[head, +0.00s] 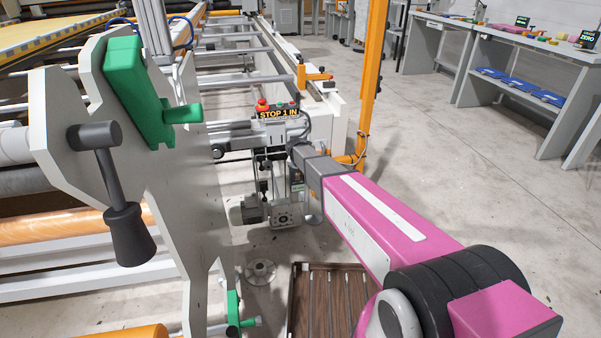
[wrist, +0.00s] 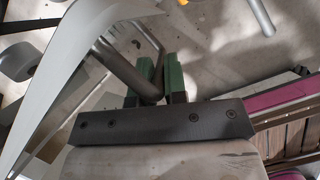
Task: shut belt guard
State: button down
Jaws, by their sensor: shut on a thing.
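In the wrist view my gripper (wrist: 160,78) has two green fingers in front of a dark grey palm. They are shut on a grey round bar (wrist: 124,68), which slants up and left from between them. A pale, curved panel (wrist: 62,85) runs beside the bar on the left; it may be the belt guard, but I cannot tell whether the bar joins it. In the head view my pink arm reaches from the lower right towards the machine's end. The fingers and what they hold cannot be made out there among the grey parts.
A white side plate (head: 160,190) with a green block (head: 135,92) and a dark crank handle (head: 128,230) stands at left. A sign reading "STOP 1 IN" (head: 278,114) and an orange post (head: 372,75) are beyond. A slatted brown pallet (head: 325,300) lies below my arm.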

jog(key=shift+w+d, duration=0.15)
jog(key=shift+w, duration=0.1)
jog(key=c, duration=1.2)
grip_release()
jog(key=shift+s+r, duration=0.15)
jog(key=shift+r, duration=0.1)
jog(key=v, duration=1)
jog(key=shift+r, duration=0.1)
